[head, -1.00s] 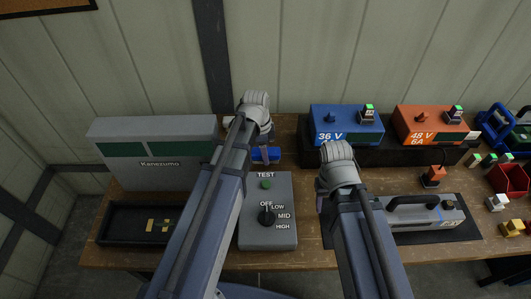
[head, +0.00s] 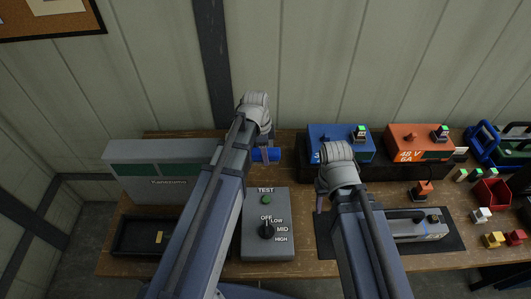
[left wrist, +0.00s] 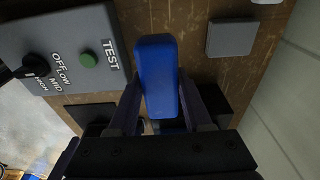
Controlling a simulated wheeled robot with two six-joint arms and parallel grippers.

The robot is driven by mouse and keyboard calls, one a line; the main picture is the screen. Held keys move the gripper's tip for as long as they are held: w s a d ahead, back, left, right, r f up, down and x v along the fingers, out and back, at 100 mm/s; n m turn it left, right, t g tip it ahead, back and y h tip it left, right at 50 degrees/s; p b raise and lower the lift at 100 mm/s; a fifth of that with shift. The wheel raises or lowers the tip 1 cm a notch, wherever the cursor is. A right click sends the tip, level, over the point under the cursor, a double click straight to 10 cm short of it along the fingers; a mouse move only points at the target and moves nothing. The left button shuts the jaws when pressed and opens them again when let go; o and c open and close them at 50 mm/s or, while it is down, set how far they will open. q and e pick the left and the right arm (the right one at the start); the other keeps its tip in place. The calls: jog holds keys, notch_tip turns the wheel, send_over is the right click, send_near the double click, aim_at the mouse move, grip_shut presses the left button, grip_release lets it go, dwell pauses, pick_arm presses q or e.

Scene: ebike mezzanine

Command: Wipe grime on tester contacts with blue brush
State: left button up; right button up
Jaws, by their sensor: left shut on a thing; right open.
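My left gripper (left wrist: 152,110) is shut on the blue brush (left wrist: 157,70), whose blue block sits between the fingers. The brush also shows in the head view (head: 266,154), behind the grey tester control box (head: 267,240). Its bristles are not visible. The control box has a green TEST button and a black dial marked OFF, LOW, MID, HIGH. My right gripper (head: 320,200) is open, mostly hidden by its wrist, right of the control box. A black tray (head: 130,237) with a small brass piece (head: 159,237) is partly behind my left arm. I cannot make out grime.
A grey Kanezumo case (head: 160,178) stands at the back left. A blue 36 V unit (head: 341,139) and an orange 48 V unit (head: 420,142) stand on a black riser. A grey handled pack (head: 418,226) lies on a dark mat. A red bin (head: 491,191) is at right.

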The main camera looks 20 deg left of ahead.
pick_arm(q)
jog(key=c, duration=0.6)
notch_tip(320, 180, down, 3)
jog(key=b, duration=0.2)
jog(key=shift+r+b, duration=0.2)
jog(key=shift+b, duration=0.1)
jog(key=shift+r, duration=0.1)
jog(key=shift+d, duration=0.1)
